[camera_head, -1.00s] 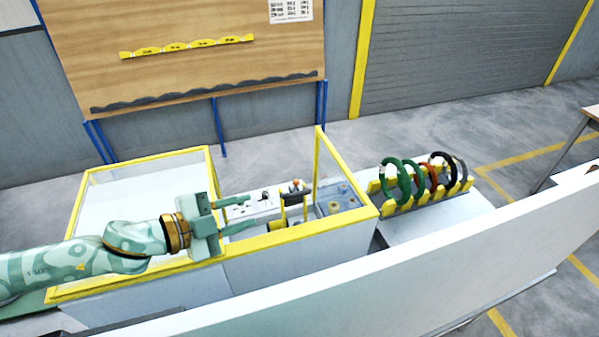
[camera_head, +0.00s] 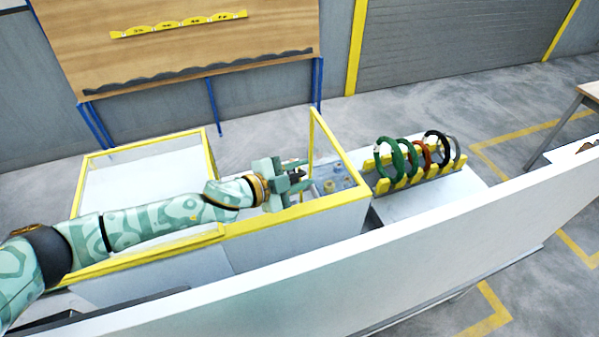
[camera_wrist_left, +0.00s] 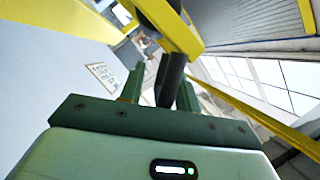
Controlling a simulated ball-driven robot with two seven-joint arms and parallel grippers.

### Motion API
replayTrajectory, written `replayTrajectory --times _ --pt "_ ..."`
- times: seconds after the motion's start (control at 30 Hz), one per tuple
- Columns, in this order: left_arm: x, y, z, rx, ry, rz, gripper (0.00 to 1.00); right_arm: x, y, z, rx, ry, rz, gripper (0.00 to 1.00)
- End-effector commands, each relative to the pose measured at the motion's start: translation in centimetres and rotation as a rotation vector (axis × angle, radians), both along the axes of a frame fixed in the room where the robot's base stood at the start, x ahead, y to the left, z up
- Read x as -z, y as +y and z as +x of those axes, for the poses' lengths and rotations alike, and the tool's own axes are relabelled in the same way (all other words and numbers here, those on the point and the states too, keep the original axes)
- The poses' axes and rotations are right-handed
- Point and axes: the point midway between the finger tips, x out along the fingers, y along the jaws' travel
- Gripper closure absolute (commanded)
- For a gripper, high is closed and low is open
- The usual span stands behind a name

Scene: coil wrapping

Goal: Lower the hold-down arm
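My left gripper (camera_head: 300,177) reaches over the yellow-framed machine enclosure (camera_head: 235,226). In the left wrist view its two green fingers (camera_wrist_left: 160,90) stand apart. A dark bar, seemingly the hold-down arm (camera_wrist_left: 171,75), shows between them, below a yellow part (camera_wrist_left: 168,24). Whether the fingers touch the bar cannot be told. In the head view the gripper hides most of the arm; a dark bit of it (camera_head: 298,173) shows between the fingers. My right gripper is in neither view.
A yellow-edged rack (camera_head: 400,182) with several coils, green, orange, black and grey, stands right of the enclosure. A long white panel (camera_head: 450,225) crosses the foreground. A wooden board (camera_head: 180,45) stands behind. The enclosure's left bay (camera_head: 145,185) looks empty.

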Motion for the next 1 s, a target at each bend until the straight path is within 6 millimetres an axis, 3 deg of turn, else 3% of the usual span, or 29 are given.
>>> replayTrajectory --times 0.1,0.2,0.23,0.67,1.0 --pt "0.0 0.0 0.0 0.000 0.000 0.000 0.67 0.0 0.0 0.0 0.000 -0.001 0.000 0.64" --pt "0.0 0.1 0.0 -0.001 0.000 0.001 0.95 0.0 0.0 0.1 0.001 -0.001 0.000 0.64" --pt "0.0 0.1 0.0 -0.001 0.000 0.001 1.00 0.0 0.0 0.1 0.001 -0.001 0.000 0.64" --pt "0.0 0.6 1.2 0.000 0.055 -0.021 1.00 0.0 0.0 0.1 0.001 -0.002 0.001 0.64" --pt "1.0 2.4 5.7 -0.002 0.115 -0.045 1.00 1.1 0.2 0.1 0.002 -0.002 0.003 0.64"
